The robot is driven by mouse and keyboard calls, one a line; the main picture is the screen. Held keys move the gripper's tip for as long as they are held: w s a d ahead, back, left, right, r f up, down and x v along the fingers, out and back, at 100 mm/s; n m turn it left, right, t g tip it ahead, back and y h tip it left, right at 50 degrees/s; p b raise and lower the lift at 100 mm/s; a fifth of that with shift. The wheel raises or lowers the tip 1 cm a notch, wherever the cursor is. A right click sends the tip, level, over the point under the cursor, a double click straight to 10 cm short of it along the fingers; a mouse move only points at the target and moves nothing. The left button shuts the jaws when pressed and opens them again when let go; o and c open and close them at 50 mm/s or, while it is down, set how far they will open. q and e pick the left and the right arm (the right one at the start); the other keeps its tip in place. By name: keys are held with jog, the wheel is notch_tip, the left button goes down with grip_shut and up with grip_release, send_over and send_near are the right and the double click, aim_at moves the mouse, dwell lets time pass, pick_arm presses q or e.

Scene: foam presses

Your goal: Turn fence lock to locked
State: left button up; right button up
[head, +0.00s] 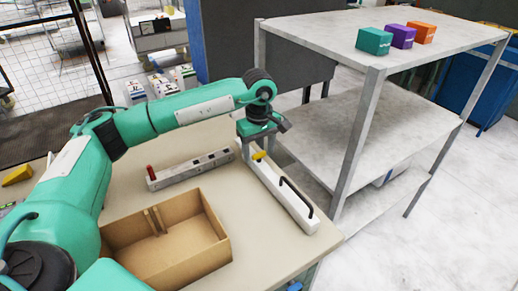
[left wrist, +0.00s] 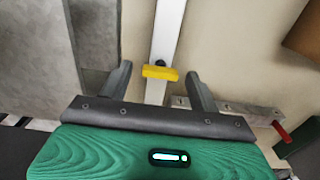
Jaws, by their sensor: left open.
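The fence lock is a small yellow lever (head: 259,156) on the far end of a white fence bar (head: 290,203), which has a black handle at its near end. In the left wrist view the yellow lever (left wrist: 160,73) lies crosswise over the white bar (left wrist: 168,28), with a dark pivot beside it. My left gripper (head: 262,142) points down over that end of the bar. In the wrist view its open fingers (left wrist: 159,76) stand either side of the lever, with gaps showing. I cannot tell the fingertip height exactly. My right gripper is not in view.
A grey bar with a red lever (head: 151,173) lies left of the fence on the table. An open cardboard box (head: 190,262) stands in front. A metal shelf (head: 375,95) rises close on the right, with teal, purple and orange boxes on top.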

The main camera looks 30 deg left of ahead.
aim_at(259, 153)
pick_arm(q)
jog(key=shift+r, duration=0.15)
jog(key=shift+r, duration=0.35)
notch_tip(259, 153, up, 13)
jog(key=b, duration=0.1)
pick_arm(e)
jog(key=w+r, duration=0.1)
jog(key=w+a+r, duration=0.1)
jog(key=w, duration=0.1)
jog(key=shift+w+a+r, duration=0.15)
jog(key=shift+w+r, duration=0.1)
pick_arm(q)
jog(key=shift+f, duration=0.1)
